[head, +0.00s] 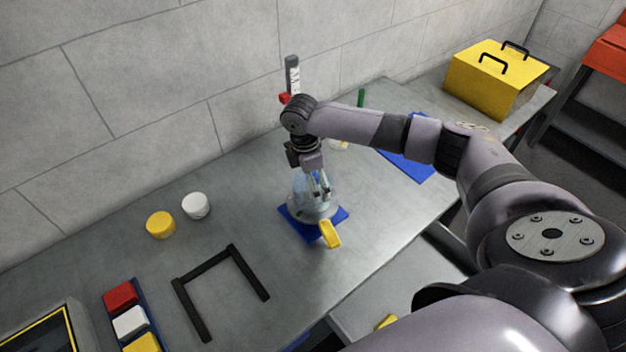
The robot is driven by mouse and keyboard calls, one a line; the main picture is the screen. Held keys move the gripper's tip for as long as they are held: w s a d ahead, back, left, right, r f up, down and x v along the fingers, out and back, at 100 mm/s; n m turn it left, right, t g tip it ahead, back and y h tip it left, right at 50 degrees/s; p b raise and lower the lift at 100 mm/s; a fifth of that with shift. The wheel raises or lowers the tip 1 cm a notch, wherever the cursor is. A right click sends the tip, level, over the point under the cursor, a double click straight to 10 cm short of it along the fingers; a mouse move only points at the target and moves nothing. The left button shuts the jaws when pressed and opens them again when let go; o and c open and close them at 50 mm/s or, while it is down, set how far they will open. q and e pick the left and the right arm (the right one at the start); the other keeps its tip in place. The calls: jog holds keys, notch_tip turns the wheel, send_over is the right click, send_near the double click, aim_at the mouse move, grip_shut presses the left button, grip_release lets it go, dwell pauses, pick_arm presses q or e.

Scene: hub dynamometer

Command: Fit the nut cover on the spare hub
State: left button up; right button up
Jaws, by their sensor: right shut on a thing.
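My right gripper (319,190) points down over the blue mat (296,229) near the middle of the bench. It is shut on a clear, bluish cover, which I take for the nut cover (299,186). A grey, rounded piece, seemingly the spare hub (311,213), sits on the mat just below the fingers. The fingers hide part of both, and I cannot tell whether the cover is seated on the hub. A yellow piece (330,234) sticks out at the front of the mat. My left gripper is not in view.
White (195,205) and yellow (160,225) round pots stand to the left. A black frame (233,250) and a row of coloured blocks (130,322) lie in front. A yellow box (493,82) stands back right. A grey wall runs behind the bench.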

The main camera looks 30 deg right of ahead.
jog(key=shift+f, duration=0.5)
jog(key=o, duration=0.9)
jog(key=r+p, duration=0.3)
jog(key=p, duration=0.1)
jog(key=r+p, duration=0.2)
jog(key=shift+w+a+r, duration=0.1)
jog(key=shift+a+r, duration=0.2)
jog(key=shift+r, duration=0.05)
notch_tip(320, 180, up, 3)
jog(key=shift+a+f+p, duration=0.15)
jog(key=shift+f+p, duration=0.05)
jog(key=shift+p, duration=0.85)
jog(key=shift+a+r, duration=0.2)
jog(key=shift+r, duration=1.1)
